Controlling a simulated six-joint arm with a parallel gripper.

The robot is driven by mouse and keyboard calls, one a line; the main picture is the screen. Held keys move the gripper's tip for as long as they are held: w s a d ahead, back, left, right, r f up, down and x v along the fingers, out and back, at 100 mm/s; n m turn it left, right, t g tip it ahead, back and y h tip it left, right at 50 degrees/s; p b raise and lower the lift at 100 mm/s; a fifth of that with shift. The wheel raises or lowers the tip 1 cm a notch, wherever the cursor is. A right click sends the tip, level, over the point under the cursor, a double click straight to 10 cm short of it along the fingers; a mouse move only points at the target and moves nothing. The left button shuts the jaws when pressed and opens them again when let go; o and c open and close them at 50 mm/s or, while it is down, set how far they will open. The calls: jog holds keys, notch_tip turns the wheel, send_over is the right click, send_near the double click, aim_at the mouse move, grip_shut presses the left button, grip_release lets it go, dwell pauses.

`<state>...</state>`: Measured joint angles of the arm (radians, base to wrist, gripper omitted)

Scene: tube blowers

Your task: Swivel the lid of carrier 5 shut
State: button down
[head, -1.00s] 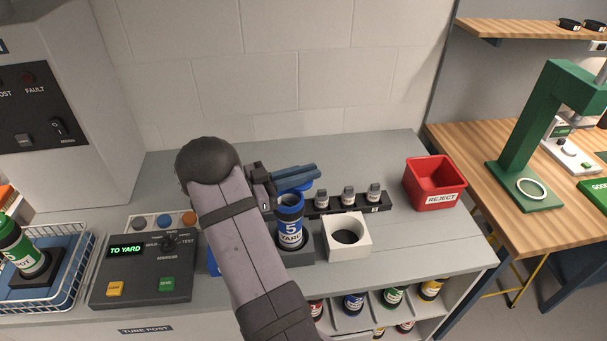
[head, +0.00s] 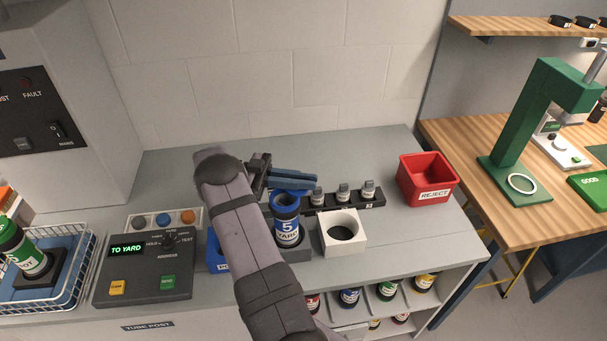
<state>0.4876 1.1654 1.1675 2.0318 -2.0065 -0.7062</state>
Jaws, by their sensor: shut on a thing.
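Carrier 5 (head: 287,232) is a blue tube with a white label reading "5 YARD". It stands upright in a grey holder on the bench. Its blue lid (head: 292,193) shows only in part, at the carrier's top rim and under my fingers. How far the lid covers the mouth is hard to tell. My gripper (head: 314,182) reaches in from the left just above and behind the carrier's top.
A white block with a round hole (head: 358,230) stands right of the carrier. A black rack (head: 331,204) with small grey-capped vials is close behind it. A red reject bin (head: 426,180) is farther right. The control box (head: 145,273) reads "TO YARD". Bench is clear at the back.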

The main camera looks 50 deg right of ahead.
dwell(0.4)
jog(key=c, duration=1.8)
grip_release()
jog(key=shift+r, duration=0.15)
notch_tip(320, 180, up, 10)
jog(key=p, duration=1)
